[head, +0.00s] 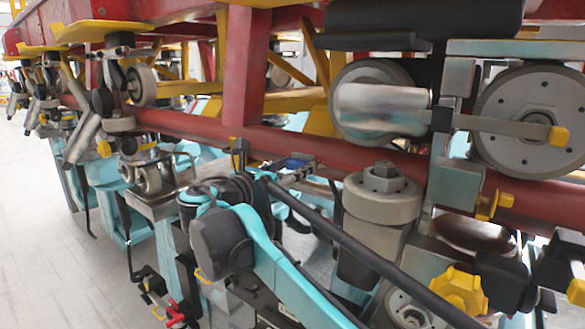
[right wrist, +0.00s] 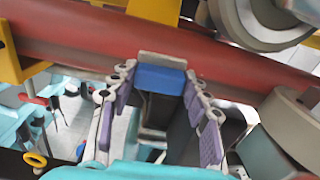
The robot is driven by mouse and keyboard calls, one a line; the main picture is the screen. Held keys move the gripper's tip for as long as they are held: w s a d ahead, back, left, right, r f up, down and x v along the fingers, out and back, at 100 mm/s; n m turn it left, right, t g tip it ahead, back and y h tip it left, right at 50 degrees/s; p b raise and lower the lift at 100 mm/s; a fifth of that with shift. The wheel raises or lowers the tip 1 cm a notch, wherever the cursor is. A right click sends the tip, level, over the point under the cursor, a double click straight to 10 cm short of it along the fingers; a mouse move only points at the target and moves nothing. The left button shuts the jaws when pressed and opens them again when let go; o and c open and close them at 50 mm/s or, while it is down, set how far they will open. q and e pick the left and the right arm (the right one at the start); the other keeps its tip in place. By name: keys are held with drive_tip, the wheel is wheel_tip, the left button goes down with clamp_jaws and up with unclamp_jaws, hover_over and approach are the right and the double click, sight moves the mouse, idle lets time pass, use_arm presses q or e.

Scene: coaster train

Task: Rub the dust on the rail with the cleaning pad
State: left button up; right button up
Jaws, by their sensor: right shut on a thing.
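The rail is a long red tube (head: 330,152) running across the head view, and it spans the upper part of the right wrist view (right wrist: 90,42). My right gripper (head: 292,167) is just below the rail's near side in the head view. In the right wrist view its purple-lined fingers (right wrist: 160,92) are shut on the cleaning pad (right wrist: 160,79), a blue block with a grey top layer. The grey layer overlaps the rail's lower edge; I cannot tell whether it touches. I cannot make out dust on the rail. My left gripper is not in view.
Large grey wheels (head: 372,100) and a wheel with a bolt (head: 382,198) sit around the rail on the right. A red upright post (head: 245,70) meets the rail above. More wheel assemblies (head: 140,85) stand to the left. Grey floor (head: 50,240) is open at lower left.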

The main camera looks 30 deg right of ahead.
sight(332, 166)
drive_tip(key=shift+w+d, duration=0.15)
drive_tip(key=shift+d, duration=0.25)
drive_tip(key=shift+s+d, duration=0.3)
drive_tip(key=shift+s, duration=0.55)
drive_tip(key=shift+s+d, duration=0.25)
drive_tip(key=shift+s, duration=0.6)
drive_tip(key=shift+s+d+p, duration=0.15)
drive_tip(key=shift+s+d, duration=0.25)
drive_tip(key=shift+s, duration=0.3)
drive_tip(key=shift+s+d+p, duration=0.15)
drive_tip(key=shift+s+d, duration=0.25)
drive_tip(key=shift+s, duration=0.3)
drive_tip(key=shift+w+a, duration=0.45)
drive_tip(key=shift+w, duration=0.65)
drive_tip(key=shift+w+a, duration=0.5)
drive_tip(key=shift+w, duration=0.55)
drive_tip(key=shift+w+a, duration=0.45)
drive_tip(key=shift+w, duration=0.65)
drive_tip(key=shift+s+a, duration=0.3)
drive_tip(key=shift+p+v, duration=0.3)
drive_tip(key=shift+v, duration=2.35)
drive_tip(key=shift+a, duration=0.1)
